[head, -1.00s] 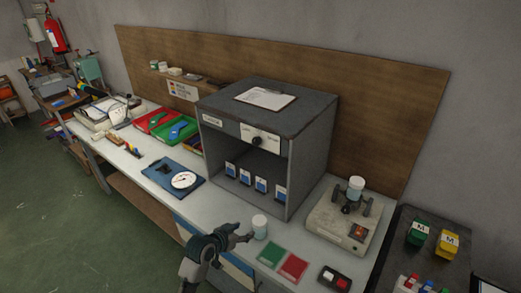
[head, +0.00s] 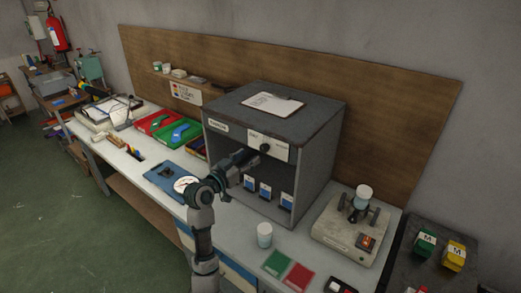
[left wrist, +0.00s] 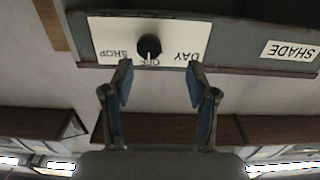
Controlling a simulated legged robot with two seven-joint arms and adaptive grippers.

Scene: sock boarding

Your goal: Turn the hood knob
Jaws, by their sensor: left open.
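The hood is a grey open-fronted box (head: 318,150) on the bench, with a white label plate on its upper front. The black knob (head: 265,147) sits on that plate. In the left wrist view the knob (left wrist: 149,47) shows upside down, its white mark at OFF, between the words SHOP and DAY. My left gripper (head: 250,157) is in front of the hood, just below and left of the knob. In the left wrist view its two fingertips (left wrist: 159,84) are apart with nothing between them, and the knob lies beyond them. My right gripper is not seen.
Blue-labelled items (head: 265,190) stand inside the hood, and a clipboard (head: 272,104) lies on top. A white-lidded jar (head: 264,235), green card (head: 277,263) and red card (head: 299,276) are on the bench in front. A device (head: 345,232) stands at right.

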